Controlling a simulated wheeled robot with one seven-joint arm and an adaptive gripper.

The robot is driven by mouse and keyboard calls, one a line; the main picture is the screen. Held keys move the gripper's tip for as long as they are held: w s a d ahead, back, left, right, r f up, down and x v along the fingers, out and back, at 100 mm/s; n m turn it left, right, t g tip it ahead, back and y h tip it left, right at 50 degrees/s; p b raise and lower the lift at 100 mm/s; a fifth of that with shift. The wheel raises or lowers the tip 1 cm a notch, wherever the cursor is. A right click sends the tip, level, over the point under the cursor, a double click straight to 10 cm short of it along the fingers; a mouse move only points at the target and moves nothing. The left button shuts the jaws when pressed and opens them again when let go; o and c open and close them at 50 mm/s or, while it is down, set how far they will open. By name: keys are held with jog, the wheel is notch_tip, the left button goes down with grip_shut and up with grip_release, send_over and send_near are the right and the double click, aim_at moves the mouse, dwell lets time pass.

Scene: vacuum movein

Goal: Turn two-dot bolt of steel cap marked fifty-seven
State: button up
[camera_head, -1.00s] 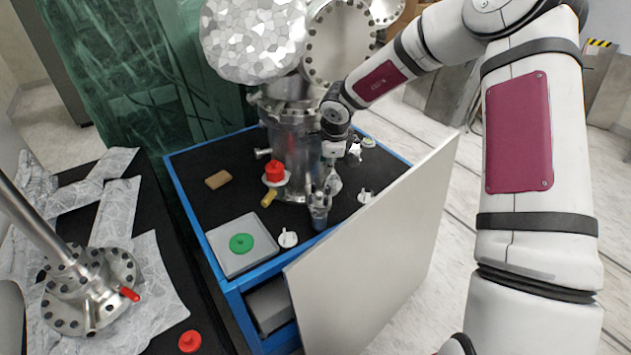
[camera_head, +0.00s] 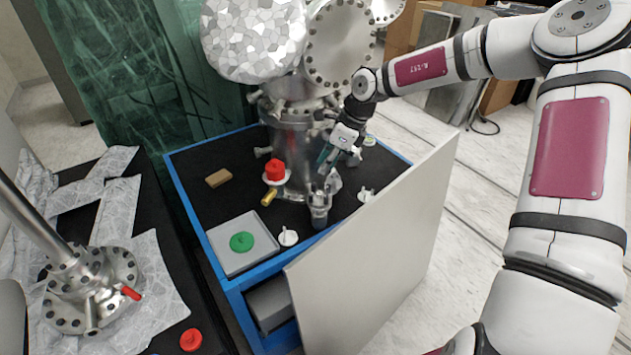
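A steel vacuum chamber (camera_head: 292,150) stands on the black top of a blue-edged cart. A large bolted round steel flange (camera_head: 340,45) faces forward at its upper right. The marking fifty-seven and the dots on bolts are too small to read, so I cannot tell which cap or bolt is meant. My gripper (camera_head: 330,158) is to the right of the chamber's lower body, low over the cart top, pointing down and left. Its fingers are small and partly lost against the steel, and I cannot tell whether they touch anything.
Another flanged part (camera_head: 88,285) rests on wrapping at left.

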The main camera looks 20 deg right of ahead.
aim_at(314, 183)
jog(key=x, duration=0.8)
grip_shut()
